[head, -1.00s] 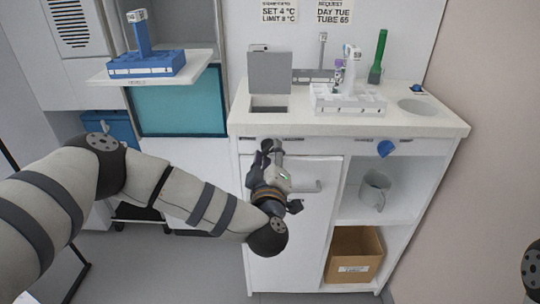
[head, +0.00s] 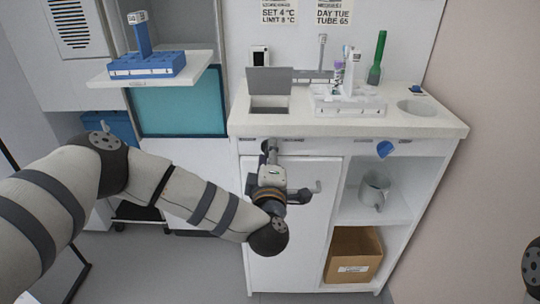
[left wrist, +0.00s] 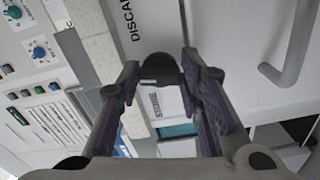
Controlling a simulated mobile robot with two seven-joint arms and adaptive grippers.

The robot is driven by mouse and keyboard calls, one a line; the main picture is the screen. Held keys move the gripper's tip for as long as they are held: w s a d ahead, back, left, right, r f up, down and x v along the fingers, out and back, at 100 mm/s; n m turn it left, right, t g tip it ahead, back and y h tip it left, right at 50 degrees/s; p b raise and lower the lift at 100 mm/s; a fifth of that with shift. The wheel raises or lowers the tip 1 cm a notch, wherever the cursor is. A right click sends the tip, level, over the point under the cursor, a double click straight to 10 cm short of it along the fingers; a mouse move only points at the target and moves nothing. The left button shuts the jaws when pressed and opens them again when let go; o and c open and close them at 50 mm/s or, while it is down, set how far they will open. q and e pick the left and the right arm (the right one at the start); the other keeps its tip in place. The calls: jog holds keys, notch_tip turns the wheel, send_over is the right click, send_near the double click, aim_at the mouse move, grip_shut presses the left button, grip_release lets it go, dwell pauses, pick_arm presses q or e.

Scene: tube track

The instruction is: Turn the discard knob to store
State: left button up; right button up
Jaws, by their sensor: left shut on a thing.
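In the left wrist view, a black knob (left wrist: 160,67) sits on a white panel between my left fingertips. A small white mark shows at its lower left. The word STORE (left wrist: 153,104) is just below the knob, and DISCARD (left wrist: 126,22), partly cut off, is above left. In the head view, my left gripper (head: 269,152) is at the front of the white cabinet, under the counter edge, and hides the knob. It is shut on the knob. My right gripper is not in view.
A grey lid (head: 269,80) stands behind an opening in the counter (head: 300,124). A white rack (head: 347,104) with a purple-capped tube and a green cylinder (head: 378,57) are on the counter. A door handle (head: 303,191) is close to my left wrist. Open shelves hold a jug (head: 374,191) and carton (head: 355,255).

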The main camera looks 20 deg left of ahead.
pick_arm(q)
jog(key=n+b, duration=0.1)
jog(key=n, duration=0.9)
jog(key=shift+r, duration=0.2)
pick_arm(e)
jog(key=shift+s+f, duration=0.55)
pick_arm(q)
jog(key=shift+n, duration=0.3)
jog(key=o, duration=1.2)
jog(key=shift+c, duration=0.2)
jog(key=v, duration=1.2)
jog(key=shift+r, duration=0.15)
